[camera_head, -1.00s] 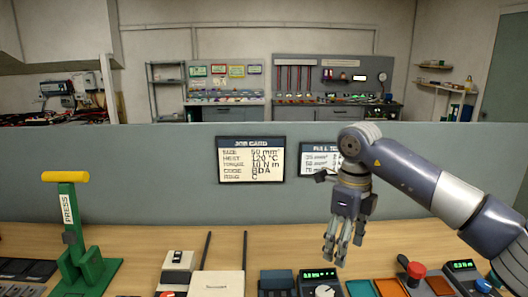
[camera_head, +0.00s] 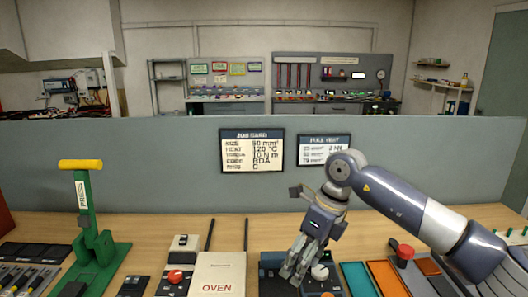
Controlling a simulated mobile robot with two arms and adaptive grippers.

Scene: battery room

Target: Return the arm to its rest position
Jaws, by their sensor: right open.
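My right gripper (camera_head: 299,266) is in the middle right of the head view, on an arm that comes in from the right. Its fingers point down and are apart, with nothing between them. It hangs over the front of the wooden bench, in front of the dark unit with a white knob (camera_head: 320,272), and hides part of it. Whether it touches the unit is not clear. My left gripper is not in view.
The green press (camera_head: 88,240) with a yellow handle stands at left. The white oven box (camera_head: 219,273) is left of the gripper. A grey partition (camera_head: 160,170) with a job card (camera_head: 252,150) stands behind.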

